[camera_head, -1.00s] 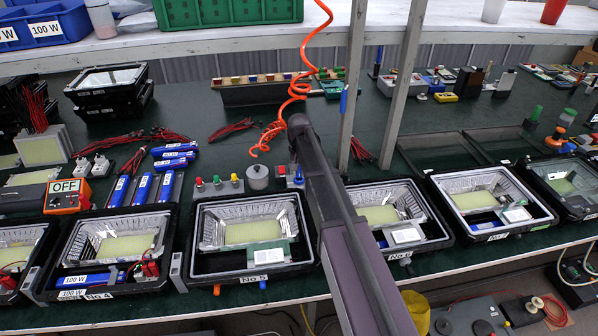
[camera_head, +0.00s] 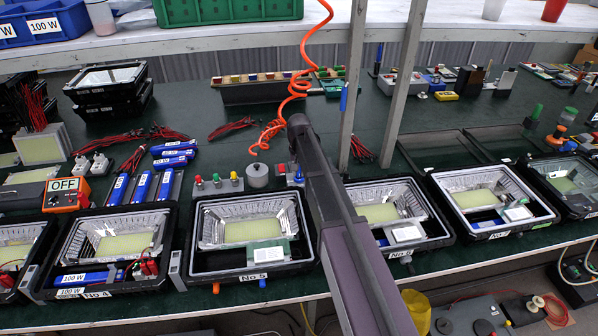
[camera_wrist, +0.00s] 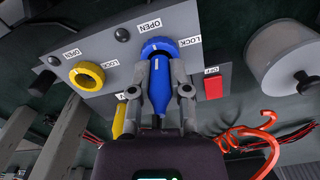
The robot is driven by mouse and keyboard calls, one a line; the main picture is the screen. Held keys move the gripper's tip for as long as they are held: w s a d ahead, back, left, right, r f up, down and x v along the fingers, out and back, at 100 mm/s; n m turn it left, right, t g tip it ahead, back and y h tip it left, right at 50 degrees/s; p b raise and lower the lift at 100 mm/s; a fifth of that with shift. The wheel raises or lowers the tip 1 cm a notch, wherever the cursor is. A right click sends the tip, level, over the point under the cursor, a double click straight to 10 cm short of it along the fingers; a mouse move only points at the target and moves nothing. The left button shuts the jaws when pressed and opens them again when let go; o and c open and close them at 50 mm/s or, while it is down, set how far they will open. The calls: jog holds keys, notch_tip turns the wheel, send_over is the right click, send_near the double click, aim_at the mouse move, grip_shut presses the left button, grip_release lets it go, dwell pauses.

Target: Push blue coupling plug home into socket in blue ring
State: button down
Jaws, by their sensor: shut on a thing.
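The blue coupling plug (camera_wrist: 159,95) stands between the two fingers of my gripper (camera_wrist: 159,92), which is shut on it. In the wrist view the plug's far end meets the blue ring (camera_wrist: 155,44) on a grey panel. Whether the plug is fully seated inside the socket cannot be told. In the head view the blue plug and ring area (camera_head: 298,178) shows small beside the end of my arm, and my arm hides much of the gripper there.
A yellow ring (camera_wrist: 87,76) sits on the same panel, left of the blue one. A red switch block (camera_wrist: 213,87) and a grey cylinder (camera_wrist: 282,62) are to the right. An orange coiled hose (camera_head: 297,88) hangs behind. Floodlight housings (camera_head: 250,278) line the bench front.

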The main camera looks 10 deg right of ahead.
jog(key=shift+f+b, duration=0.35)
jog(key=shift+f, duration=0.05)
jog(key=c, duration=0.5)
grip_release()
jog(key=shift+r, duration=0.15)
notch_tip(320, 180, up, 9)
jog(key=p, duration=0.9)
jog(key=shift+r+p, duration=0.15)
jog(key=shift+p, duration=0.15)
jog(key=shift+r+p, duration=0.35)
